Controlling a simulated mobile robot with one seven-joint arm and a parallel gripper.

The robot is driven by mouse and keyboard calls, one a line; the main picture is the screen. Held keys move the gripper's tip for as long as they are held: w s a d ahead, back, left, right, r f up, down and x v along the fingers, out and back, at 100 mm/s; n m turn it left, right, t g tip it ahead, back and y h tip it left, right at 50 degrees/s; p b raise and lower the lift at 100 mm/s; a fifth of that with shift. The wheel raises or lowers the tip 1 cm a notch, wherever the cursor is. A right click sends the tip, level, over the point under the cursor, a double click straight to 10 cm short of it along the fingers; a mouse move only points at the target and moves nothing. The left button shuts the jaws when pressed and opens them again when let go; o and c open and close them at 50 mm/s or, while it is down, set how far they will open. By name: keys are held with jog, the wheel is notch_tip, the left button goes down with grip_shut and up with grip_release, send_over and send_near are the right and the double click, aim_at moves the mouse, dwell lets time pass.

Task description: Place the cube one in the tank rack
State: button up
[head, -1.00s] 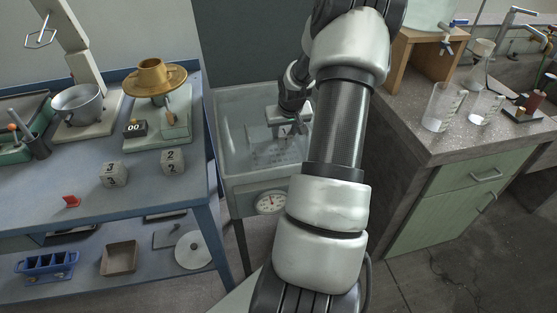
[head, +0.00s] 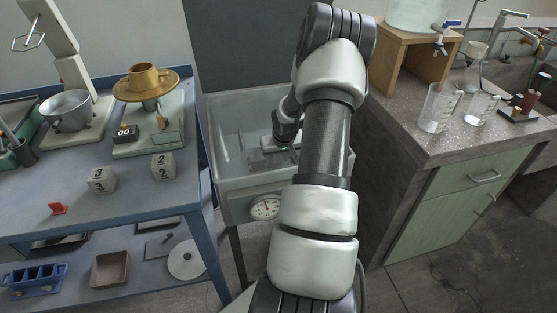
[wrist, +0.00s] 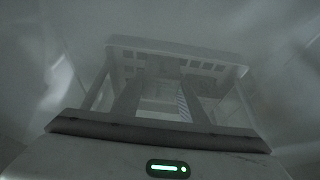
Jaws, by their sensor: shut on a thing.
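The water tank (head: 230,186) stands between the blue table and the stone counter. My gripper reaches down into it and is largely hidden by my own arm in the head view. In the wrist view my gripper (wrist: 160,103) is shut on a pale block, cube one (wrist: 160,92), whose number I cannot read. The tank rack (wrist: 180,50), a pale frame with square openings, lies around and beyond the fingers in the murky view. I cannot tell whether the cube touches the rack floor. In the head view the rack (head: 258,160) shows only partly.
Cube three (head: 102,180) and cube two (head: 163,167) sit on the blue table (head: 120,215), near a scale holding a brass pan (head: 146,82). The tank walls surround my gripper closely. Glass beakers (head: 438,108) stand on the counter at right.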

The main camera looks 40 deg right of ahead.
jog(key=o, duration=1)
jog(key=shift+f, duration=0.15)
jog(key=shift+s+r, duration=0.1)
jog(key=shift+r, duration=0.4)
jog(key=p+v, duration=0.3)
jog(key=v, duration=0.8)
jog(key=shift+s+r+p, duration=0.1)
jog(key=shift+r+p, duration=0.1)
jog(key=shift+p, duration=0.2)
